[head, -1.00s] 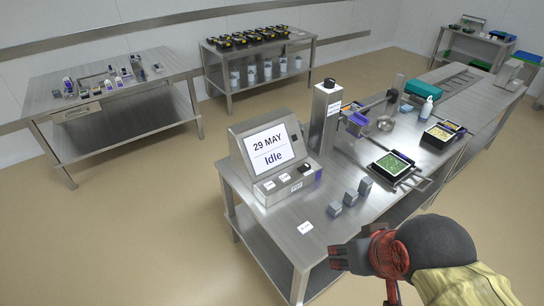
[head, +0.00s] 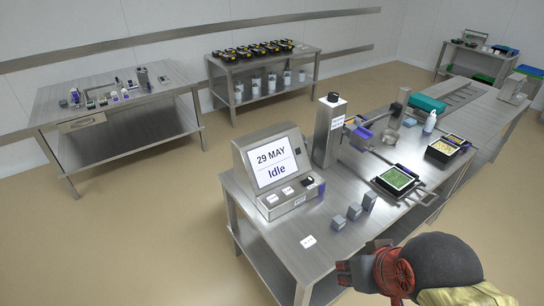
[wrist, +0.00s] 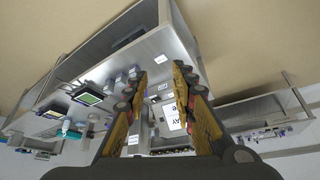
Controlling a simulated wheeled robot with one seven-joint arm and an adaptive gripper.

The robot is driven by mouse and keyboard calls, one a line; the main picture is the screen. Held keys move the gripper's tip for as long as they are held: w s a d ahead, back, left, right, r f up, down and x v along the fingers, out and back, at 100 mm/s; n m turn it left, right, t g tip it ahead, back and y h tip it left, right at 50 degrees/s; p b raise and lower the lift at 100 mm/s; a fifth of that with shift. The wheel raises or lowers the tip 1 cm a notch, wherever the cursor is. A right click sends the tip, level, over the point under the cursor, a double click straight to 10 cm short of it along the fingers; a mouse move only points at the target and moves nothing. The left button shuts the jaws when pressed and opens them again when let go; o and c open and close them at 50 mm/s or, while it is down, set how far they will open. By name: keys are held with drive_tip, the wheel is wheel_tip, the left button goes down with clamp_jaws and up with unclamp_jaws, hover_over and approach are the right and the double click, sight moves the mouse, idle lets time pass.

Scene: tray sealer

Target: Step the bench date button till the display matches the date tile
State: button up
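The display (head: 272,163) on the grey console reads "29 MAY" and "Idle". Small labelled controls (head: 287,191) and a dark raised part (head: 307,183) sit on the console's base; their labels are too small to read. A small white tile (head: 308,242) lies flat on the bench in front of the console; its print is unreadable, and it may be the date tile. My gripper (head: 352,273) is at the bench's near right, apart from the console and tile. In the wrist view my gripper (wrist: 160,75) has its fingers spread with nothing between them. The display (wrist: 173,115) shows partly behind a finger.
Several grey blocks (head: 354,211) stand on the bench (head: 270,228) right of the tile. A tall steel post (head: 328,135) rises beside the console. A tray of green contents (head: 397,178) lies farther right. Open floor (head: 130,240) lies left of the bench.

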clamp_jaws()
idle(1.4)
